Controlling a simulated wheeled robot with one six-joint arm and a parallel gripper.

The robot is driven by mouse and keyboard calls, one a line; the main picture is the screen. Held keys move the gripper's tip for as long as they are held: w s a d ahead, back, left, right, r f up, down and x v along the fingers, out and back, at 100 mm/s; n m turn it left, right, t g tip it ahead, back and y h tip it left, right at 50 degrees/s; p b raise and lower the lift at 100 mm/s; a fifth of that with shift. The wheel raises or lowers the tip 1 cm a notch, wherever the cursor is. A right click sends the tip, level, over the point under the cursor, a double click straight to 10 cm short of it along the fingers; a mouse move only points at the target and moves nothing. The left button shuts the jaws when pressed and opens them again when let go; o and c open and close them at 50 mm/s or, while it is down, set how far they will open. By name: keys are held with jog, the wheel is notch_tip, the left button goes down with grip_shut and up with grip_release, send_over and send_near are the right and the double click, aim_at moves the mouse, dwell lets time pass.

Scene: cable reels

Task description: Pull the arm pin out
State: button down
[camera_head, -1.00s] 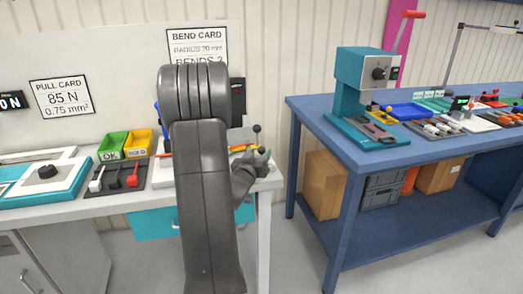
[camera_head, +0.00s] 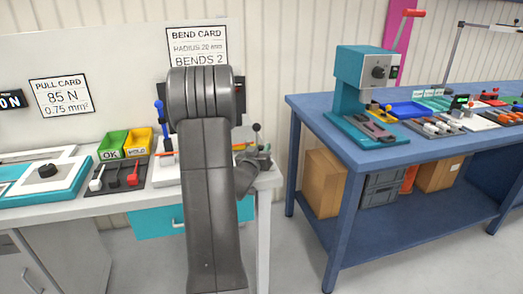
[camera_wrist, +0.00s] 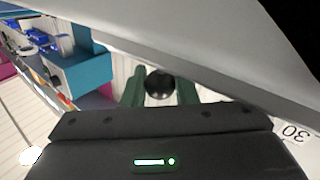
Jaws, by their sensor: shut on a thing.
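My gripper (camera_wrist: 160,90) has its green fingers on either side of a round black knob in the wrist view and is shut on it. I take this knob to be the head of the arm pin (camera_wrist: 160,84). The pin's shaft is hidden, so I cannot tell how deep it sits. In the head view my gripper (camera_head: 262,156) is small and partly hidden behind my arm, at the right end of the grey bench. A separate black ball on a thin stem (camera_head: 257,128) stands just above it there.
A large pale panel with part of a number (camera_wrist: 290,130) lies close along the right of the wrist view. Green (camera_head: 112,145) and yellow (camera_head: 138,142) bins and a dark lever tray (camera_head: 118,178) stand left of my arm. The blue table (camera_head: 350,150) stands across a gap.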

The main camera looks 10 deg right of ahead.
aim_at(261, 147)
notch_tip(261, 147, up, 3)
jog(key=shift+r+p, duration=0.1)
jog(key=shift+p, duration=0.45)
jog(key=c, duration=1.2)
grip_release()
jog(key=shift+o, duration=0.2)
jog(key=shift+s+a, duration=0.25)
jog(key=shift+s, duration=0.15)
jog(key=b+v, duration=0.1)
jog(key=v, duration=1.1)
jog(key=shift+s+a, duration=0.2)
jog(key=shift+s, duration=0.2)
jog(key=shift+w+d, duration=0.1)
